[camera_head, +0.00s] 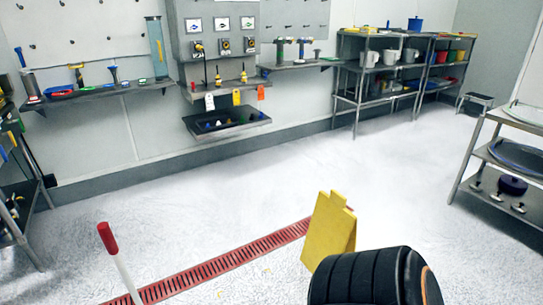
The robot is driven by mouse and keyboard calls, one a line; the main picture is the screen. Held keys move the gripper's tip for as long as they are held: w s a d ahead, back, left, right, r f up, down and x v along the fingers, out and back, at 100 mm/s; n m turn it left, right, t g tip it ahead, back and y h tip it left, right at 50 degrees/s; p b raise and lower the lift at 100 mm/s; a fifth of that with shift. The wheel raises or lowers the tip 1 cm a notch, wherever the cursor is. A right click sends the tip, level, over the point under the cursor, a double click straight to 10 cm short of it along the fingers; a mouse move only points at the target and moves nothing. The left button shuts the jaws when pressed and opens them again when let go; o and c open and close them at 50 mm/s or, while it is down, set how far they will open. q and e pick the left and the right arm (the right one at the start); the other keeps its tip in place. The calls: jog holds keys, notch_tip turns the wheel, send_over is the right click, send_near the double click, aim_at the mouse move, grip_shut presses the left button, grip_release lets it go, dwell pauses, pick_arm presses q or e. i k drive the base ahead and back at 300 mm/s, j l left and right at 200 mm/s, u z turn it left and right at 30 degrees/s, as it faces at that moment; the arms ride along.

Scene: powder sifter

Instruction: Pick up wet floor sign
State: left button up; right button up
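The yellow wet floor sign (329,232) stands on the speckled white floor, a little right of the middle of the view. It looks like a folded A-frame with a notched top, and no writing is readable on it. It is upright, beside the right end of the red floor drain grate. Its lower right side is close to, and may be partly hidden by, a black ribbed rounded shape at the bottom edge. Neither of my grippers is in view.
The long red drain grate (225,262) crosses the floor. A white pole with a red grip (108,238) rises at lower left. Metal racks stand at the far right (470,160), back right and left edge. Wall shelves (100,90) line the back. Floor behind the sign is clear.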

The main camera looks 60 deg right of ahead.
aim_at(333, 230)
jog(key=z, duration=1.05)
